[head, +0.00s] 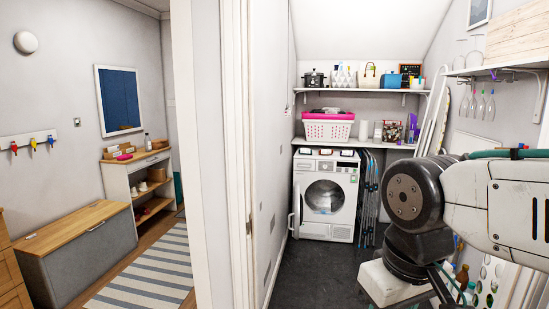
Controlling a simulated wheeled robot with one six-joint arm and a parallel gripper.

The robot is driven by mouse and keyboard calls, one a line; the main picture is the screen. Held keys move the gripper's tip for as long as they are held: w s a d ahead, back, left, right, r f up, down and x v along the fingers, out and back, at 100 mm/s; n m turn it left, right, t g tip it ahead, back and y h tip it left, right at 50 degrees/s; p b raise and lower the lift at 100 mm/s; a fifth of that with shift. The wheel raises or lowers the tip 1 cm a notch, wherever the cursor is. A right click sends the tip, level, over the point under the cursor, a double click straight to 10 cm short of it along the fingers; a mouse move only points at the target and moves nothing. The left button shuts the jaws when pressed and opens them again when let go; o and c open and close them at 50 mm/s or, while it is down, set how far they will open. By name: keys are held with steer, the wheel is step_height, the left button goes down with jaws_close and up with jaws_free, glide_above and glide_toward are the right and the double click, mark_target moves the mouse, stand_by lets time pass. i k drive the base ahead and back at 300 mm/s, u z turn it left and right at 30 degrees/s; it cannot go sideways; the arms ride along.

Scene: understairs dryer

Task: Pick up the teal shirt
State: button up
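I cannot make out a teal shirt in the head view. A white front-loading dryer (326,231) stands at the back of the understairs room. Its round opening (324,197) faces me, and what lies inside is too dark and small to tell. A narrow grey-edged shape at its left side looks like the door swung open, seen edge-on. A white laundry basket (328,131) with something pink on top sits on the shelf above the dryer. My arm shows at the right, but my gripper is not in view.
A wall and door frame (208,160) stand between the hall at left and this room. The dark floor (315,268) before the dryer looks clear. Folded racks (369,200) lean right of it. The hall has a bench (78,235) and striped rug (150,270).

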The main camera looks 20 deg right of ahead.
mark_target(303, 150)
steer(key=z, duration=0.4)
steer(key=i, duration=0.75)
steer(key=z, duration=1.1)
steer(key=i, duration=1.55)
steer(key=u, duration=0.35)
steer(key=i, duration=1.55)
steer(key=u, duration=0.65)
